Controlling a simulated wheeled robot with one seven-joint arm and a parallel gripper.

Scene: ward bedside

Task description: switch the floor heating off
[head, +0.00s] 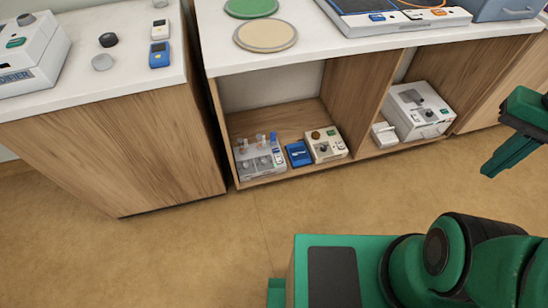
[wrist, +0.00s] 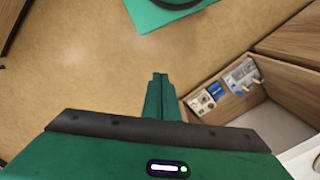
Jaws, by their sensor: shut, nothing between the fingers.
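No label for the floor heating can be read, so I cannot tell which control is its switch. A beige control box (head: 327,145) with a brown knob sits in the open lower shelf. Left of it are a small blue box (head: 299,153) and a grey unit (head: 259,158) with knobs and clear and blue upright parts. In the wrist view the beige box (wrist: 200,103), blue box (wrist: 216,89) and grey unit (wrist: 241,75) show small at the right. My gripper (wrist: 159,76) is shut and empty, apart from them; in the head view its fingers (head: 488,174) are at the right edge.
A white unit (head: 419,110) and a small white box (head: 384,134) sit in the right compartment, past a wooden divider (head: 359,95). The left cabinet top (head: 125,75) holds a large white device (head: 32,52) and small devices. The floor in front is clear.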

